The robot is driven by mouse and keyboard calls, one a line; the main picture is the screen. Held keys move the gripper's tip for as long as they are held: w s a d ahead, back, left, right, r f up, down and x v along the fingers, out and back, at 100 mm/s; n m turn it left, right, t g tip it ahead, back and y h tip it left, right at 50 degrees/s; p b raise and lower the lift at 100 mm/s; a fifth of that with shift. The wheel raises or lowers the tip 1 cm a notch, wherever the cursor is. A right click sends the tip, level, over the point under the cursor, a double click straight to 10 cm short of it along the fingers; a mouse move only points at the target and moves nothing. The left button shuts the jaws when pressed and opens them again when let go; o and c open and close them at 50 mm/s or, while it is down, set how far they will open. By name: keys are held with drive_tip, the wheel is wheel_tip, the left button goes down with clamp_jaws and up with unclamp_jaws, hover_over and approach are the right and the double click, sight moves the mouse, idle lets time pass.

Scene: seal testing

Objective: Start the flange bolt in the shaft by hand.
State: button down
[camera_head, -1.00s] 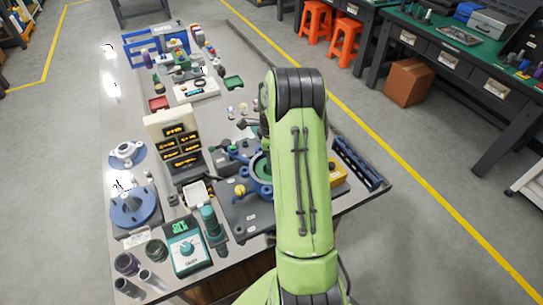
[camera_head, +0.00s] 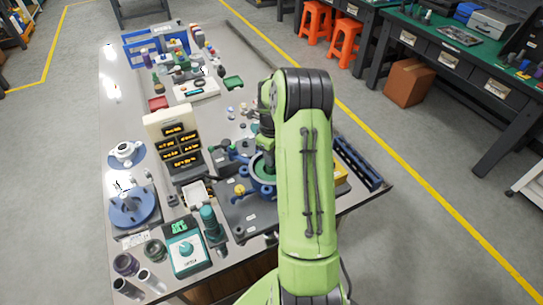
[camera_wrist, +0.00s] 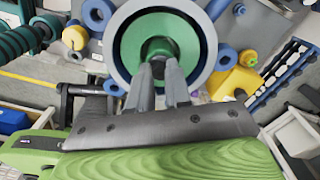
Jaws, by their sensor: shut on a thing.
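I cannot tell whether the threads engage. In the head view, the blue housing (camera_head: 262,188) shows beside my arm, which hides much of it and the fingertips.
A parts rack with yellow labels (camera_head: 171,140) stands left of the housing. A teal-faced instrument (camera_head: 187,246) and a green-capped cylinder (camera_head: 211,222) stand nearer. A yellow block (camera_wrist: 237,82) lies right of the housing in the wrist view. A blue slotted rail (camera_head: 357,165) lies at the table's right edge.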

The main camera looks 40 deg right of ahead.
drive_tip(key=shift+s+a+f+m, duration=0.1)
drive_tip(key=shift+f+m, duration=0.1)
drive_tip(key=shift+m, duration=0.8)
drive_tip(key=shift+f+m+b, duration=0.1)
drive_tip(key=shift+m+b, duration=0.25)
drive_tip(key=shift+m, duration=0.55)
drive_tip(key=c, duration=1.4)
unclamp_jaws()
drive_tip(key=shift+m, duration=0.3)
drive_tip(key=shift+c, duration=0.2)
drive_tip(key=o, duration=0.5)
drive_tip(key=shift+c, duration=0.2)
wheel_tip(320, 180, up, 10)
drive_tip(key=p, duration=0.6)
drive_tip(key=shift+f, duration=0.25)
